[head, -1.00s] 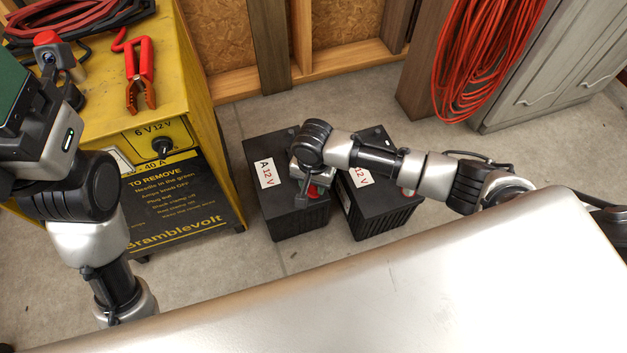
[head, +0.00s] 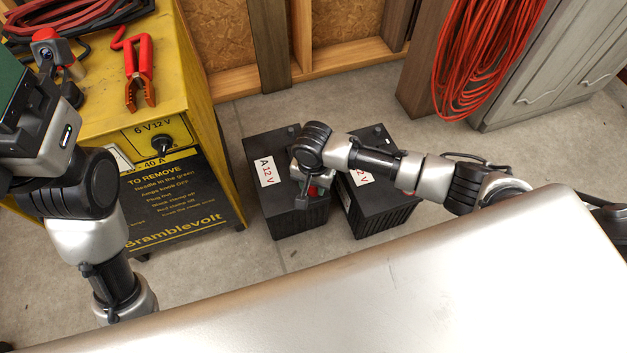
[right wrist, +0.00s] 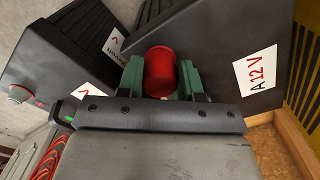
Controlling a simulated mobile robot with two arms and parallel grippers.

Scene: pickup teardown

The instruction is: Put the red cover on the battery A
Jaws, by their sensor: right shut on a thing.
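Battery A (head: 262,205) is a dark box on the floor, with a white "A 12 V" label. It also shows in the right wrist view (right wrist: 220,40). My right gripper (head: 310,192) is over its near right part. In the right wrist view, its green fingers (right wrist: 162,78) are shut on the red cover (right wrist: 161,70), a rounded cap. The cover lies against the battery's dark body in that view; I cannot tell whether it touches. The terminal beneath is hidden. My left gripper (head: 12,85) is at the left edge, its fingertips not clearly visible.
A second dark battery (head: 375,222) stands close on the right, partly behind my right arm, with a red piece (right wrist: 20,94) on it. A yellow charger (head: 205,130) with a red-handled clamp (head: 140,78) stands left. Red cable (head: 480,60) hangs behind.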

